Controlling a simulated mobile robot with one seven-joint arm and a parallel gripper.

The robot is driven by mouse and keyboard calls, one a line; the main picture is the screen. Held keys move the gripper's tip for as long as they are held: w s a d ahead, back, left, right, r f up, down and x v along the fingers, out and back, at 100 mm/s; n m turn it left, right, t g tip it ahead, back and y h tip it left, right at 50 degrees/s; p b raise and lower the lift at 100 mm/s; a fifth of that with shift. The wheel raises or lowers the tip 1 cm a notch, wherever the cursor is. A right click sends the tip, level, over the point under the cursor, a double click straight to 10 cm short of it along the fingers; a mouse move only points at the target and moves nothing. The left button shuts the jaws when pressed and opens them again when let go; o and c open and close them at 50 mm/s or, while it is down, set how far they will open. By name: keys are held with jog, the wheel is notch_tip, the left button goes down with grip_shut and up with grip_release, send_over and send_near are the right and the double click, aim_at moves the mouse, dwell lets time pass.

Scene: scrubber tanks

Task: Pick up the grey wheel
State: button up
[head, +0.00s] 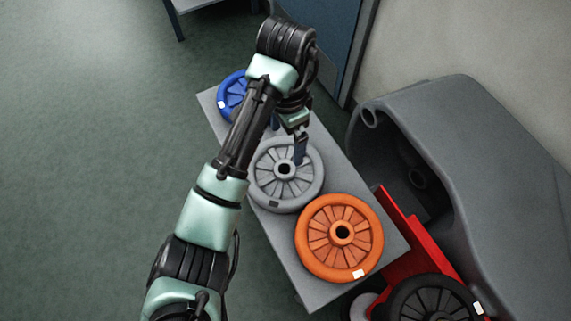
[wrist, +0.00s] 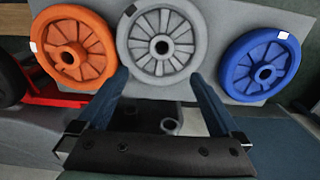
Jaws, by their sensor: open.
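The grey wheel (head: 270,189) lies flat on a grey bench (head: 303,286), between an orange wheel and a blue wheel. It has spokes, a dark centre hole and a small dark tag on its rim. In the wrist view the grey wheel (wrist: 136,46) is at the top middle, partly cut off by the frame edge. My gripper (head: 300,160) is over the right side of the grey wheel in the head view. In the wrist view its two blue fingers (wrist: 160,76) are spread apart near the wheel's lower rim, with nothing between them. Whether they touch the wheel cannot be told.
The orange wheel (head: 318,261) is at the near end of the bench, and the blue wheel (head: 228,94) at the far end, partly behind my arm. A large grey tank body (head: 455,130) and a red part with a black wheel (head: 413,304) stand right. Open floor lies left.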

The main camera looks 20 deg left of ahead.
jog(key=b, duration=0.6)
send_over(284, 165)
jog(key=s+d, duration=0.1)
jog(key=s, duration=0.1)
notch_tip(284, 165, down, 7)
jog(key=shift+w+a+f+b, duration=0.15)
jog(key=shift+f+b, duration=0.35)
jog(key=shift+f, duration=1)
jog(key=shift+w+a+f+b, duration=0.15)
jog(key=shift+f+b, duration=0.35)
jog(key=shift+f, duration=0.95)
jog(key=shift+d, duration=0.1)
jog(key=shift+c, duration=0.2)
grip_shut()
jog(key=shift+w+r, duration=0.1)
